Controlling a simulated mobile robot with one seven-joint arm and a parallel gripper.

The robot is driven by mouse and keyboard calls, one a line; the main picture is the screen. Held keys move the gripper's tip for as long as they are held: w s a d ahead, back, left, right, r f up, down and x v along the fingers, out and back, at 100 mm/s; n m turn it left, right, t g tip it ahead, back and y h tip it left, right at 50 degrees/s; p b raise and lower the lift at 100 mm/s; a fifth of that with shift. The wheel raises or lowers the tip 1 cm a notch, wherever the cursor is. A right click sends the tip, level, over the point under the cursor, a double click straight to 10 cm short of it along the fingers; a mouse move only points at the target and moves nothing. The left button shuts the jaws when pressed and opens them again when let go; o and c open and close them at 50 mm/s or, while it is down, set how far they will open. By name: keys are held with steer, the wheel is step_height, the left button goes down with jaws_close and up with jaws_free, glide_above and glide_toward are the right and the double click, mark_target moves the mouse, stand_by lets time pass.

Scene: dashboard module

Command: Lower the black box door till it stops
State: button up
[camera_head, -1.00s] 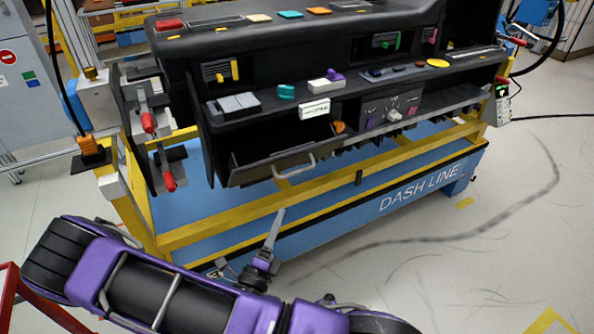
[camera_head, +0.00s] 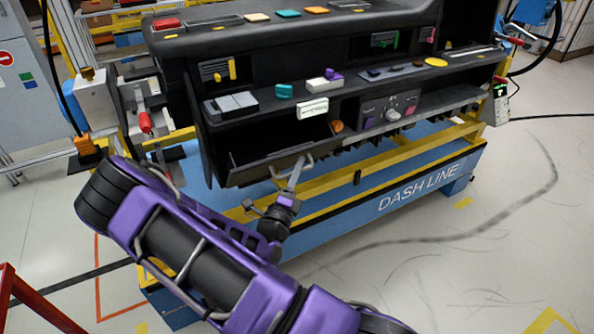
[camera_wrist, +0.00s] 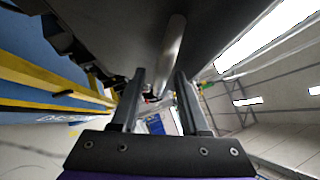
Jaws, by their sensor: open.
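The black box door (camera_head: 262,166) is on the lower left front of the dashboard module. It is tilted outward, and the dark compartment (camera_head: 262,138) shows above its top edge. Its silver handle (camera_head: 310,158) is at the door's right part, partly covered by my gripper. My gripper (camera_head: 298,166) reaches up to the handle from below. In the wrist view my gripper (camera_wrist: 161,74) has its two fingers apart, with the handle bar (camera_wrist: 174,40) running in between them. I cannot tell whether a finger touches the bar.
The module stands on a blue and yellow frame (camera_head: 420,188), with a yellow beam below the door. A white labelled block (camera_head: 312,108) sits on the ledge above the door. The floor at right (camera_head: 500,240) is clear.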

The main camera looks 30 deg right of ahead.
steer(key=shift+c, duration=0.2)
jaws_close()
stand_by(1.2)
